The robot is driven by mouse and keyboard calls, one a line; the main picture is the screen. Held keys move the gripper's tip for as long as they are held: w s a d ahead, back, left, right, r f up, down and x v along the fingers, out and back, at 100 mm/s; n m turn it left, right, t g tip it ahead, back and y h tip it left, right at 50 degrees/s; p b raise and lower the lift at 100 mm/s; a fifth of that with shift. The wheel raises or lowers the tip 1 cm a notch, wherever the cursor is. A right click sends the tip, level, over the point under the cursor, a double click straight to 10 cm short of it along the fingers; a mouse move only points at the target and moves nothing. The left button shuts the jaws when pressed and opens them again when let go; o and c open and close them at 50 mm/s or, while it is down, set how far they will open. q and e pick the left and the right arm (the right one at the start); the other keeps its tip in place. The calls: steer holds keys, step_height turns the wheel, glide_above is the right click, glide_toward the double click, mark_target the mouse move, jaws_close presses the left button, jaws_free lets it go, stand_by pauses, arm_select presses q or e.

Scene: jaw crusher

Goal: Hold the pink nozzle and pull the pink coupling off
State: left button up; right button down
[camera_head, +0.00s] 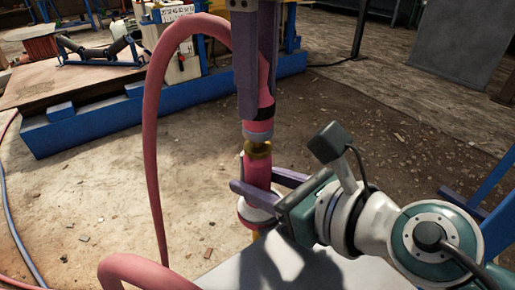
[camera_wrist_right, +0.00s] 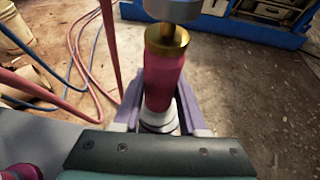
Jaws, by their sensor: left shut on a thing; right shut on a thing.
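The pink nozzle (camera_head: 258,172) stands upright with a brass collar (camera_head: 258,149) on top and a pale ring at its base. My right gripper (camera_head: 268,182) is shut around its body from the right. In the right wrist view the nozzle (camera_wrist_right: 163,82) sits between the purple fingers of this gripper (camera_wrist_right: 163,112). The pink coupling (camera_head: 258,125), with dark and grey rings, is directly above the brass collar. My left gripper (camera_head: 258,100) comes down from the top and is shut on it.
A pink hose (camera_head: 153,130) arches left of the grippers and loops down to the front. A pale surface (camera_head: 225,272) lies below the nozzle. A blue-framed bench (camera_head: 90,128) stands at the back left. The dirt floor to the right is mostly clear.

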arm_select(q)
steer(key=shift+r, duration=1.5)
arm_select(e)
steer(key=shift+c, duration=1.9)
jaws_free()
